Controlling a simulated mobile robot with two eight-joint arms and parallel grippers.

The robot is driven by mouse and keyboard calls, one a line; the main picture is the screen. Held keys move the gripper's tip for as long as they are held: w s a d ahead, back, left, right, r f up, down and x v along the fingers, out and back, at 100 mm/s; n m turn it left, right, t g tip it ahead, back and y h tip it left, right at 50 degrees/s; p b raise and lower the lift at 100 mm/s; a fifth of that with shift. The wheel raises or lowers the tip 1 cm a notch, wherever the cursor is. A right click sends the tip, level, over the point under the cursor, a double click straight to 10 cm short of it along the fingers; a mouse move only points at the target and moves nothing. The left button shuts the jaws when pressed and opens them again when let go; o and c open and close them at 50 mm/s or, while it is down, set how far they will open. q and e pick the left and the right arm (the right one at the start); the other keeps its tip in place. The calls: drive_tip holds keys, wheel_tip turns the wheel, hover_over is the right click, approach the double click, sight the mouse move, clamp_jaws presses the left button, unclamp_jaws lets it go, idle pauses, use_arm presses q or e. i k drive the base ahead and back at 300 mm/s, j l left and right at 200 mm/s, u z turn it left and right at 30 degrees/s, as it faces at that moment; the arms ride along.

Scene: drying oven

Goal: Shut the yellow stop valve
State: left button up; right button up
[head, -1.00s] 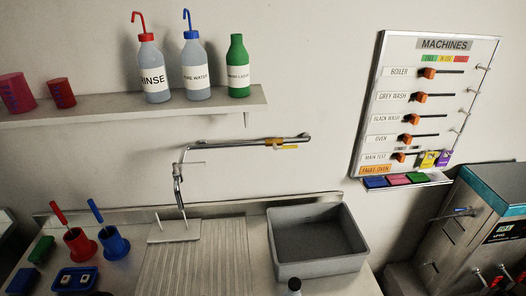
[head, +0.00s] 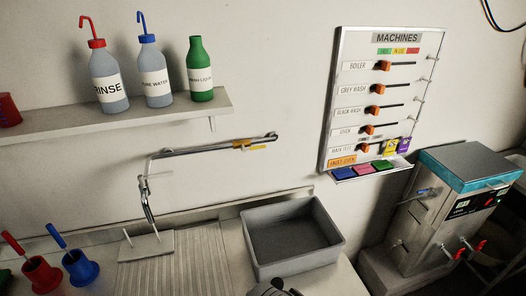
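The yellow stop valve (head: 243,144) sits on a metal pipe (head: 205,151) fixed to the wall above the sink area. Its yellow lever (head: 256,149) points right and lies roughly along the pipe, just below it. The pipe bends down at its left end into a tap (head: 146,200). Neither gripper can be made out. A dark rounded part shows at the bottom edge, cut off by the frame, and I cannot tell what it is.
A grey basin (head: 292,240) stands below the valve on the counter. A shelf (head: 220,104) with bottles is above left. The wall around the valve is clear.

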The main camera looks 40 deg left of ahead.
sight(254, 148)
drive_tip(key=i+l+z, duration=0.1)
drive_tip(key=l+z, duration=0.15)
drive_tip(key=i+l+z, duration=0.25)
drive_tip(key=l+z, duration=0.25)
drive_tip(key=l, duration=0.15)
drive_tip(key=i+l+u, duration=0.2)
drive_tip(key=i+u, duration=0.2)
drive_tip(key=i, duration=0.15)
drive_tip(key=i+l+u, duration=0.4)
drive_tip(key=i, duration=0.15)
drive_tip(key=i+u, duration=0.1)
drive_tip(key=u, duration=0.3)
drive_tip(key=i+u, duration=0.1)
drive_tip(key=u, duration=0.35)
drive_tip(key=i+l+u, duration=0.1)
drive_tip(key=u, duration=0.3)
drive_tip(key=i+l+u, duration=0.1)
drive_tip(key=u, duration=0.3)
drive_tip(key=i+u, duration=0.1)
drive_tip(key=u, duration=0.3)
drive_tip(key=i+l+u, duration=0.1)
drive_tip(key=u, duration=0.3)
drive_tip(key=i+l+u, duration=0.1)
drive_tip(key=u, duration=0.3)
drive_tip(key=l+u, duration=0.2)
drive_tip(key=u, duration=0.15)
drive_tip(key=i, duration=0.05)
